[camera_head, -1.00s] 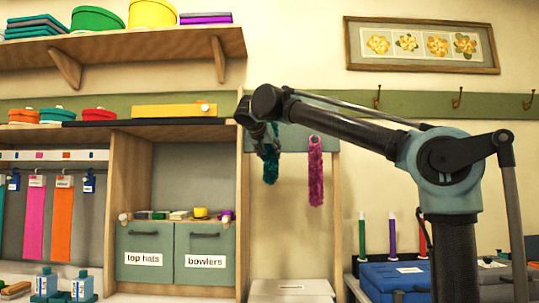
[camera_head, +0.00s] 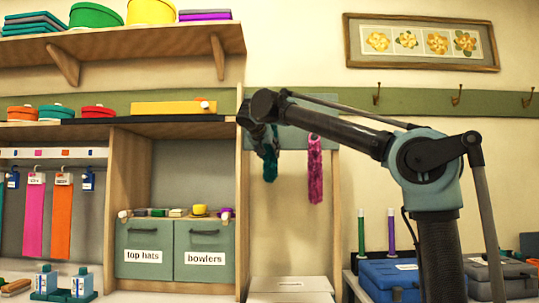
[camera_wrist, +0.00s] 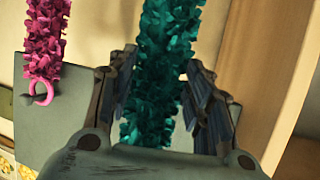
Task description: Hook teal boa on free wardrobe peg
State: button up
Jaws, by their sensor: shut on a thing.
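The teal boa (camera_head: 270,160) hangs down from my gripper (camera_head: 262,132) at the grey-green peg panel (camera_head: 291,138) of the wardrobe. In the wrist view my gripper (camera_wrist: 157,85) has the teal boa (camera_wrist: 160,45) between its two fingers and is shut on it. A pink boa (camera_head: 315,170) hangs just to the right on the panel. The wrist view shows the pink boa (camera_wrist: 43,35) hung by a pink ring on a peg. The free peg is not visible; my gripper and the boa cover that part of the panel.
Wooden side posts (camera_head: 335,215) flank the wardrobe bay, with a pale box (camera_head: 290,290) at its bottom. Shelves with a yellow box (camera_head: 174,108) stand left. Brass hooks (camera_head: 455,96) line the green wall rail right.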

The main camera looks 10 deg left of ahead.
jog(key=shift+w+a, duration=0.1)
jog(key=shift+w, duration=0.55)
jog(key=shift+w+a+f, duration=0.15)
jog(key=shift+w+f, duration=0.3)
jog(key=shift+w, duration=0.05)
